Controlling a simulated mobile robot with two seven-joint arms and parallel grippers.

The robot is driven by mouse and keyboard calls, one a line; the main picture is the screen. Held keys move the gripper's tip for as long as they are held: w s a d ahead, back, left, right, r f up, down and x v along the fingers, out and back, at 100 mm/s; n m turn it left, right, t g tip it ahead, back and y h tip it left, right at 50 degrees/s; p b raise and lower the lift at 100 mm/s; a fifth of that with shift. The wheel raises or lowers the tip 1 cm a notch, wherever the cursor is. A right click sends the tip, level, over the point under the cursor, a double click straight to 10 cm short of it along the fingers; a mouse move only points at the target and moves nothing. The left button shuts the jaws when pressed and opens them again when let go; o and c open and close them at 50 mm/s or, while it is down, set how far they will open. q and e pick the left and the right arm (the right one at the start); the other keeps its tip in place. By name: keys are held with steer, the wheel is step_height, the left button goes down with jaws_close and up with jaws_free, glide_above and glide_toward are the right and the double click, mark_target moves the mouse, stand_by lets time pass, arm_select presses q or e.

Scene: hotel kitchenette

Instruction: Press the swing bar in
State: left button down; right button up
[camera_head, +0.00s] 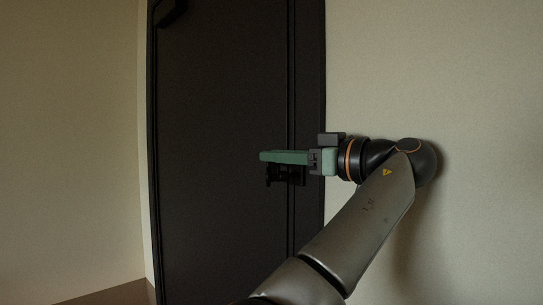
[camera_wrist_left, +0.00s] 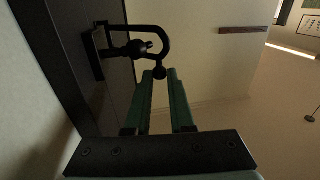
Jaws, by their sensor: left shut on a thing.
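In the head view, a dark part of the latch (camera_head: 287,177) shows just below the green fingers. My left gripper (camera_head: 264,157) reaches leftward across the door's right edge. My right gripper is out of view.
A plain beige wall (camera_head: 460,90) lies right of the door, close behind my left arm. Another beige wall (camera_head: 70,130) is on the left.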

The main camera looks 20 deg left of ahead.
arm_select(q)
steer(key=shift+r, duration=0.1)
stand_by(0.3)
steer(key=c, duration=1.1)
jaws_free()
steer(key=shift+o, duration=0.2)
